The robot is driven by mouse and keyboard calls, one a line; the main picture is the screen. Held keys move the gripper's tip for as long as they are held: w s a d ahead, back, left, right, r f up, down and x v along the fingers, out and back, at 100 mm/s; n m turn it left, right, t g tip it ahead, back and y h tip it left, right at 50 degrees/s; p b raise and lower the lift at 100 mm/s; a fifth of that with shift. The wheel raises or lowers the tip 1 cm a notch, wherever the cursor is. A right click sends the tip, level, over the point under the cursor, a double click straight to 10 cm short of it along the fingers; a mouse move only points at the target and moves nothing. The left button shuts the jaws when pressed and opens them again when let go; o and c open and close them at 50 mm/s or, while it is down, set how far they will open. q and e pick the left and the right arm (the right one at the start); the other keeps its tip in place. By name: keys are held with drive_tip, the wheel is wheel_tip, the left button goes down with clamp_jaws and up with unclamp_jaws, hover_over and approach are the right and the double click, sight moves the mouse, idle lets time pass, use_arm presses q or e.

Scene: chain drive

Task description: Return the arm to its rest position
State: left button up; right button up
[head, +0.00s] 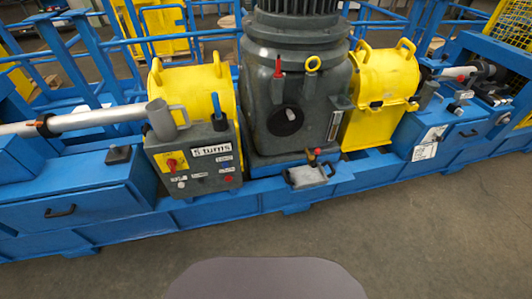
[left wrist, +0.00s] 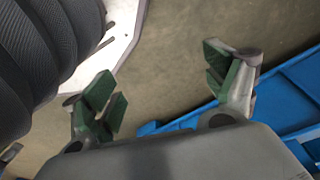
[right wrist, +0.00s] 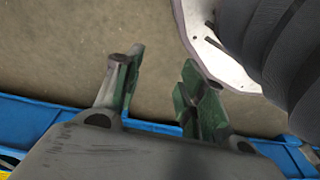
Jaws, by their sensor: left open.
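My left gripper (left wrist: 163,84) shows in the left wrist view. Its two green-padded fingers stand wide apart, with only bare floor between them. My right gripper (right wrist: 160,78) shows in the right wrist view. Its green-padded fingers are apart with nothing between them, the gap narrower than on the left. Neither arm nor gripper shows in the head view. Both grippers are over the floor, apart from the blue frame (head: 250,199) of the chain drive, whose edge runs behind them in the wrist views.
Blue railings (head: 185,37) stand behind. The floor (head: 430,235) in front is clear.

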use_arm(q)
drive_tip(key=s+a+r+p, duration=0.1)
drive_tip(key=s+a+p, duration=0.1)
drive_tip(key=s+p, duration=0.6)
drive_tip(key=s+a+r+p, duration=0.1)
drive_tip(key=s+a+p, duration=0.2)
drive_tip(key=s+p, duration=0.5)
drive_tip(key=shift+s+a+r+g+y, duration=0.3)
drive_tip(key=shift+s+a+g, duration=0.1)
drive_tip(key=shift+s, duration=0.2)
use_arm(e)
drive_tip(key=s+d+r, duration=0.1)
drive_tip(key=s+d, duration=0.1)
drive_tip(key=s, duration=0.6)
drive_tip(key=s+d+r, duration=0.1)
drive_tip(key=s+d, duration=0.2)
drive_tip(key=s, duration=0.6)
drive_tip(key=shift+s+d+r+g+h, duration=0.15)
drive_tip(key=shift+d+r+g+h, duration=0.15)
drive_tip(key=shift+d+g, duration=0.1)
use_arm(q)
drive_tip(key=shift+s, duration=0.15)
use_arm(e)
drive_tip(key=shift+a, duration=0.1)
